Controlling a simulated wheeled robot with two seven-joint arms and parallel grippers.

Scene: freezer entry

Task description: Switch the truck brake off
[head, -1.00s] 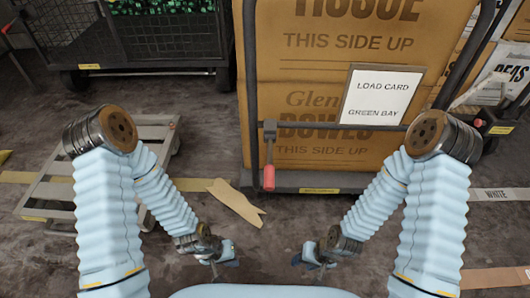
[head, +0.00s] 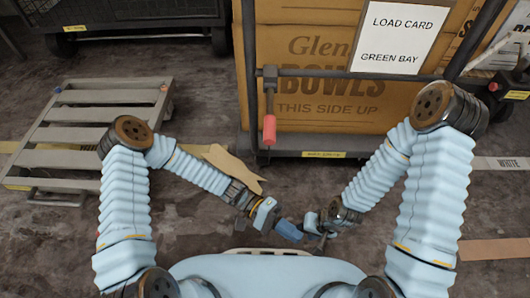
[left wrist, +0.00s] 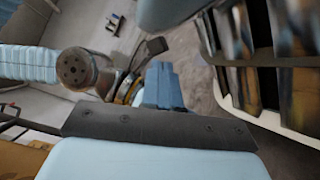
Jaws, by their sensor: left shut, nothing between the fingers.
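The truck (head: 245,60) stands ahead with large cardboard boxes on it. Its brake lever has a red handle (head: 269,130) that hangs down from a dark bar at the truck's near left side. My left gripper (head: 289,230) is shut and empty. It is below and in front of the red handle, well apart from it, and points to the right. Its blue fingers (left wrist: 165,86) show together in the left wrist view. My right gripper (head: 314,226) is close beside the left one; its fingers are too small and dark to read. The brake handle cannot be made out in the left wrist view.
A load card (head: 402,38) reading Green Bay hangs on the truck's front. A grey slatted platform (head: 85,135) is on the floor at left. A torn cardboard piece (head: 228,163) lies in front of the truck. A dark cage cart (head: 130,25) stands behind.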

